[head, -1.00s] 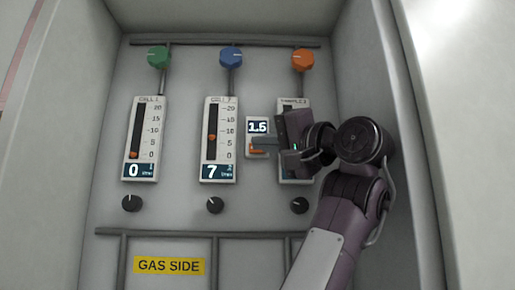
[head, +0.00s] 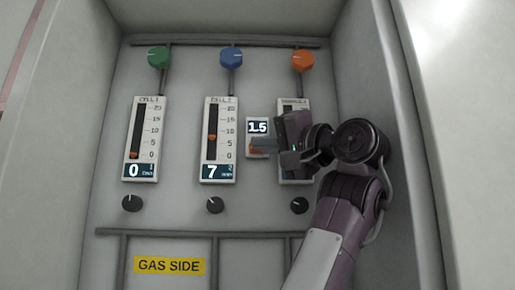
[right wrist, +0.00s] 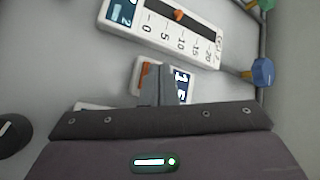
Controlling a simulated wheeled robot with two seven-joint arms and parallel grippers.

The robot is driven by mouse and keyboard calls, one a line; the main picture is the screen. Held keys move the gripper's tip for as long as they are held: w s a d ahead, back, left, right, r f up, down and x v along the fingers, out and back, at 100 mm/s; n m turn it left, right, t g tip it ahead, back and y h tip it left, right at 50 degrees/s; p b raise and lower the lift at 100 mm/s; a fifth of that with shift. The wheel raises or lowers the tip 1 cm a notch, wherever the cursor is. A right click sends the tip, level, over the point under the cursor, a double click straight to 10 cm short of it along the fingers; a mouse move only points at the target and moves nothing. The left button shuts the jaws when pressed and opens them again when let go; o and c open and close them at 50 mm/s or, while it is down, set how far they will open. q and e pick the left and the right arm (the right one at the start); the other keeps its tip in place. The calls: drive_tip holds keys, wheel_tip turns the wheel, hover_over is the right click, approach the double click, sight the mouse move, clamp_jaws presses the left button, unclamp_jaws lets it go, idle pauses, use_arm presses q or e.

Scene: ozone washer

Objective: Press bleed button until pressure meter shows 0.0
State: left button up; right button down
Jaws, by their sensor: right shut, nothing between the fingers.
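The pressure meter (head: 257,127) is a small white panel with a dark display reading 1.5, between the second and third gauges. An orange bleed button (head: 254,150) sits just below the display and is partly covered by my right gripper. My right gripper (head: 257,146) is shut and empty, its fingertips at the button; I cannot tell how firmly they touch. In the right wrist view the shut fingers (right wrist: 150,92) lie over the panel, with the orange button (right wrist: 143,78) beside them and the display (right wrist: 182,86) partly hidden. My left gripper is not in view.
The Cell 1 gauge (head: 145,138) reads 0 and the Cell 2 gauge (head: 219,138) reads 7. My right gripper partly hides the third gauge (head: 294,108). Green, blue and orange knobs line the top, black knobs sit below. The cabinet's right wall (head: 365,80) stands close to my arm.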

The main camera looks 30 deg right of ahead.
drive_tip(key=shift+w+d, duration=0.2)
drive_tip(key=shift+w, duration=0.1)
idle(0.4)
drive_tip(key=shift+s, duration=0.1)
drive_tip(key=shift+s+a+b, duration=0.4)
drive_tip(key=shift+s+b, duration=0.15)
drive_tip(key=shift+s, duration=0.05)
drive_tip(key=s+a, duration=0.1)
drive_tip(key=s+b, duration=0.1)
drive_tip(key=s+a+b, duration=0.1)
drive_tip(key=s, duration=0.1)
drive_tip(key=shift+s+a, duration=0.1)
drive_tip(key=shift+a, duration=0.2)
